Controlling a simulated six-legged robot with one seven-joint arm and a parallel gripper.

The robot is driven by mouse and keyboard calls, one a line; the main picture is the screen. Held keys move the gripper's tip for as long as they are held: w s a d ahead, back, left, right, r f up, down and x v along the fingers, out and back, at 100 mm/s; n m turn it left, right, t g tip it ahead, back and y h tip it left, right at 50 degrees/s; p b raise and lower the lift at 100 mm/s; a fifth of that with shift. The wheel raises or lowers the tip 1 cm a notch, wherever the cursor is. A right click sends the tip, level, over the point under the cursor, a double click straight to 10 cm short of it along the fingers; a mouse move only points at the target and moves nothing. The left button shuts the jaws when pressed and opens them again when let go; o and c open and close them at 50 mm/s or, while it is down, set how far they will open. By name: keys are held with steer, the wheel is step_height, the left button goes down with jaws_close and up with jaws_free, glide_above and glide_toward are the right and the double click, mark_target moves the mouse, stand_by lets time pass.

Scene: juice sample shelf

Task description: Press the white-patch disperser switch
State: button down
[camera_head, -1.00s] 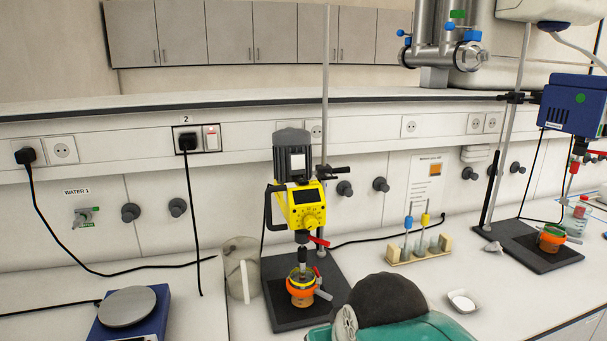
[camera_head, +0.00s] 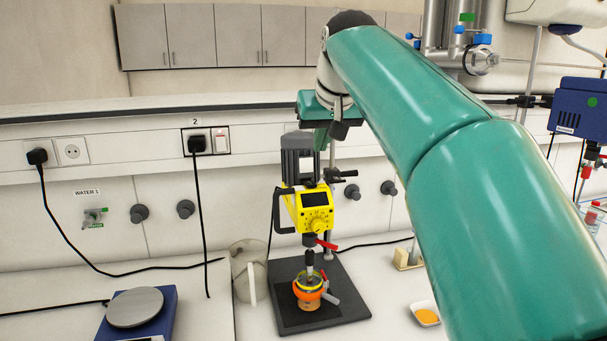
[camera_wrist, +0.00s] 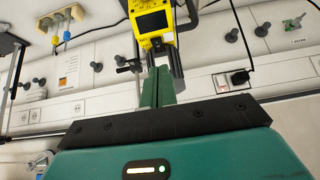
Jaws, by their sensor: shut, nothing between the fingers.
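The yellow disperser (camera_head: 314,208) has a grey motor with a white patch (camera_head: 306,165) and stands on a black base (camera_head: 348,306). Its head also shows at the top of the wrist view (camera_wrist: 153,22). A red-and-white rocker switch (camera_head: 221,140) sits beside a black plug (camera_head: 197,144) in the wall panel marked 2, left of the motor. It also shows in the wrist view (camera_wrist: 221,83). My gripper (camera_head: 321,138) is shut and empty, near the motor's top; its teal fingers show in the wrist view (camera_wrist: 160,84). Whether it touches anything is unclear.
An orange-clamped vessel (camera_head: 308,291) sits under the disperser. A clear beaker (camera_head: 247,270) and a blue scale (camera_head: 139,318) stand left. A blue device with a green patch (camera_head: 580,104) is far right. A dish of orange material (camera_head: 426,315) lies by my arm.

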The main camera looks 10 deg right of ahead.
steer(key=shift+w+d+r, duration=0.2)
steer(key=shift+w+r, duration=0.35)
steer(key=shift+w, duration=0.1)
steer(key=shift+w+d+r, duration=0.15)
steer(key=shift+w+r, duration=0.35)
steer(key=shift+w, duration=0.1)
steer(key=shift+w+f, duration=0.1)
glide_above(310, 183)
steer(key=s, duration=0.2)
steer(key=f, duration=0.7)
steer(key=shift+s+f, duration=0.2)
steer(key=shift+f, duration=0.2)
steer(key=f, duration=0.3)
steer(key=shift+s, duration=0.35)
steer(key=shift+w+f, duration=0.15)
steer(key=shift+f, duration=0.3)
